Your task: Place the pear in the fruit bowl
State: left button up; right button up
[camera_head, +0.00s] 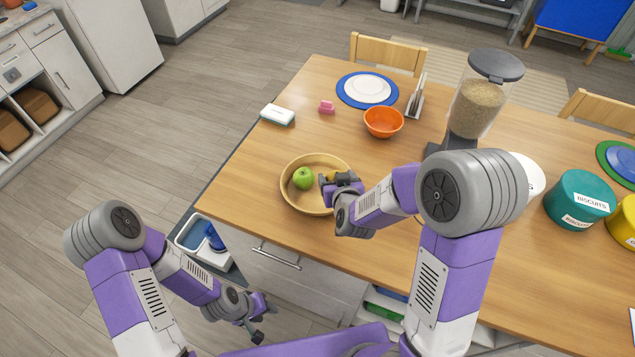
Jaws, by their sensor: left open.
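The fruit bowl (290,193) is a wide, light wooden bowl near the table's front edge. A round green fruit (303,178) that looks like an apple lies inside it. My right gripper (327,181) is over the bowl's right side, pointing into it. A small yellow thing (345,175) shows behind that gripper; it may be the pear, but it is mostly hidden, and I cannot tell whether it is held. My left gripper (264,318) is open and empty, low in front of the table, apart from the bowl.
An orange bowl (383,123), a blue-rimmed plate (367,90) and a pet food dispenser (477,107) stand farther back. A teal biscuit tin (579,200) is at the right. The tabletop left of the fruit bowl is clear.

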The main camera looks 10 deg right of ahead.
aim_at(310, 202)
jog(key=p, duration=0.1)
jog(key=w+n+y+p, duration=0.2)
jog(key=shift+w+a+f, duration=0.25)
jog(key=shift+a, duration=0.15)
jog(key=shift+w+a+r+n+g+y+p, duration=0.15)
jog(key=shift+w+n+g+y+p, duration=0.15)
jog(key=shift+n+y+p, duration=0.4)
notch_tip(310, 202, down, 10)
jog(key=shift+w+f, duration=0.1)
jog(key=shift+w, duration=0.05)
jog(key=o, duration=0.9)
jog(key=shift+f, duration=0.1)
jog(key=shift+c, duration=0.2)
